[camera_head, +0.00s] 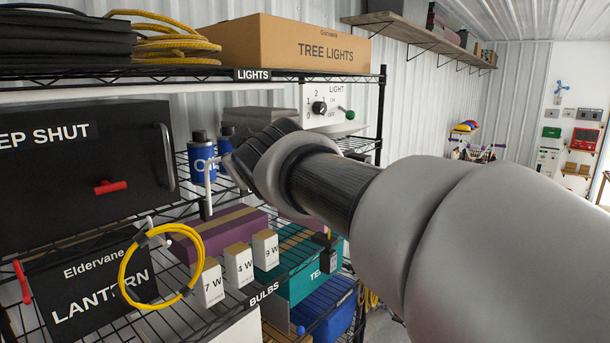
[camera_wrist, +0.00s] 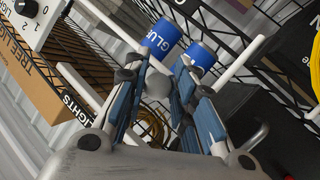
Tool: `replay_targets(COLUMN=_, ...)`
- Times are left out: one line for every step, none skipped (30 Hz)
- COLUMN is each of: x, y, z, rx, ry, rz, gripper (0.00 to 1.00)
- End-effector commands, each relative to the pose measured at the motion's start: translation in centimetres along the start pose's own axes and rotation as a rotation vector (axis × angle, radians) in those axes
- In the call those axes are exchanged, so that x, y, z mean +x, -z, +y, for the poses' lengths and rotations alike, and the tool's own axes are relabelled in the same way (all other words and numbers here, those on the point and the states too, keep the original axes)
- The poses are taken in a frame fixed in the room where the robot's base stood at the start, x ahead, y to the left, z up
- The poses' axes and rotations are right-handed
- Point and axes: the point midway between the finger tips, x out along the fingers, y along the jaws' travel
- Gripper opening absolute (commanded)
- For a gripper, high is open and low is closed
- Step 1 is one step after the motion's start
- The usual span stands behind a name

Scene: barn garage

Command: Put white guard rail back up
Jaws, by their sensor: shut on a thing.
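The white guard rail (camera_head: 208,178) shows in the head view as a short pale bar in front of the blue glue bottles, by the tip of my gripper (camera_head: 228,164). In the wrist view, a length of the white rail (camera_wrist: 240,62) slants up right past the fingers. My gripper (camera_wrist: 160,82) is shut on the rail there; the fingers hide the exact contact. The rail's full length and its other end are hidden. The glue bottles (camera_wrist: 163,36) stand just beyond the fingertips, on the wire shelf.
The wire rack holds a tree lights box (camera_head: 290,48), a light control box (camera_head: 322,106), a dark case (camera_head: 80,155), several small bulb boxes (camera_head: 238,265) and a yellow cable coil (camera_head: 125,275). A white bar (camera_head: 60,94) runs under the upper shelf. The aisle at right is partly clear.

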Motion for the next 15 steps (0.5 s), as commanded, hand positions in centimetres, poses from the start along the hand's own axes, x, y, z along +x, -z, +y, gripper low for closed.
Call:
replay_targets(x=-0.5, y=0.9, z=0.1, rx=0.001, ry=-0.004, rz=0.01, gripper=0.0)
replay_targets(x=-0.6, y=1.1, z=0.1, rx=-0.002, ry=-0.002, rz=0.005, gripper=0.0)
replay_targets(x=-0.7, y=1.4, z=0.0, rx=-0.007, ry=0.001, rz=-0.006, gripper=0.0)
replay_targets(x=-0.6, y=1.6, z=0.0, rx=-0.012, ry=0.004, rz=-0.014, gripper=0.0)
replay_targets(x=-0.6, y=1.8, z=0.0, rx=-0.018, ry=0.007, rz=-0.022, gripper=0.0)
replay_targets(x=-0.5, y=2.0, z=0.1, rx=-0.025, ry=0.01, rz=-0.033, gripper=0.0)
replay_targets(x=-0.4, y=2.1, z=0.1, rx=-0.029, ry=0.012, rz=-0.04, gripper=0.0)
replay_targets(x=-0.3, y=2.2, z=0.1, rx=-0.033, ry=0.015, rz=-0.047, gripper=0.0)
replay_targets(x=-0.2, y=2.2, z=0.0, rx=-0.038, ry=0.018, rz=-0.056, gripper=0.0)
replay_targets(x=-0.1, y=2.3, z=0.0, rx=-0.042, ry=0.02, rz=-0.062, gripper=0.0)
replay_targets(x=-0.1, y=2.3, z=0.0, rx=-0.046, ry=0.022, rz=-0.067, gripper=0.0)
replay_targets(x=0.0, y=2.4, z=-0.1, rx=-0.05, ry=0.025, rz=-0.073, gripper=0.0)
replay_targets(x=0.0, y=2.4, z=-0.1, rx=-0.053, ry=0.026, rz=-0.076, gripper=0.0)
replay_targets(x=0.1, y=2.4, z=-0.1, rx=-0.055, ry=0.028, rz=-0.08, gripper=0.0)
replay_targets(x=0.1, y=2.4, z=-0.2, rx=-0.057, ry=0.029, rz=-0.084, gripper=0.0)
